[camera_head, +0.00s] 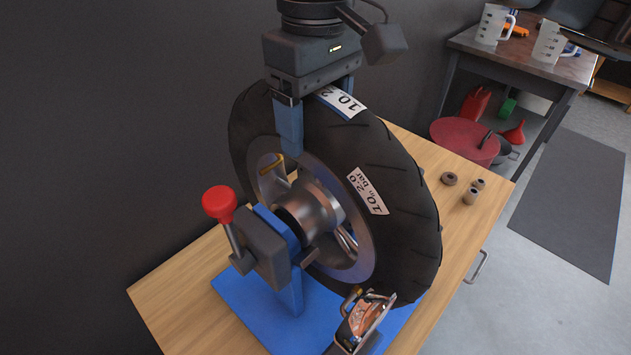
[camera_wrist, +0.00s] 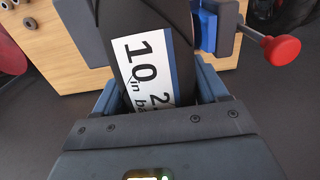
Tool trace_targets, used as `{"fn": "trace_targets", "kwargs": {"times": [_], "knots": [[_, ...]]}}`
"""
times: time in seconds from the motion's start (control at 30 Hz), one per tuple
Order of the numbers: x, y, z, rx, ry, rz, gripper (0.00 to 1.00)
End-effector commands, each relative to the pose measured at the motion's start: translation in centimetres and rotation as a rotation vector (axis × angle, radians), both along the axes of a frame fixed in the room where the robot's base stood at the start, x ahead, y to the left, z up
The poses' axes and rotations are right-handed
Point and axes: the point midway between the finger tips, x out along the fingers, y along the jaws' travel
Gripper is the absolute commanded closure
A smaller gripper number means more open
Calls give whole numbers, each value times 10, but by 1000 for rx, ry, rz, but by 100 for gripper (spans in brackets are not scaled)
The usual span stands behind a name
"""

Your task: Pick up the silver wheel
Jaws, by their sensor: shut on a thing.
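The silver wheel (camera_head: 359,238) has a silver rim and a black tire with white labels. It stands upright in a blue stand (camera_head: 292,276) on a wooden cabinet in the head view. My gripper (camera_head: 312,125) comes down from above and is shut on the top of the tire, with one blue finger on the near side; the other finger is mostly hidden behind the tire. In the wrist view the tire (camera_wrist: 120,17) with its label lies between the two fingers (camera_wrist: 160,95).
The wooden cabinet top (camera_head: 186,287) is under the stand. A red knob (camera_head: 219,203) sticks out on the left of the stand. Small metal bushings (camera_head: 470,196) sit at the right. A grey workbench (camera_head: 519,57) with clear jugs stands behind. An orange and black tool (camera_head: 359,322) is at the front.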

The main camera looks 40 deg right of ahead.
Motion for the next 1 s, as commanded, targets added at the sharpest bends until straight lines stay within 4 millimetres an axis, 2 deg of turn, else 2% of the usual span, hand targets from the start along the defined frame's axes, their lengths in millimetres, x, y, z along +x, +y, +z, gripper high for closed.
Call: {"fn": "trace_targets", "kwargs": {"times": [0.2, 0.37, 1.0], "knots": [[1, 0, 7, 1, -6, -1, 100], [1, 0, 23, 1, -7, 0, 100], [1, 0, 145, 0, -7, -1, 100]]}}
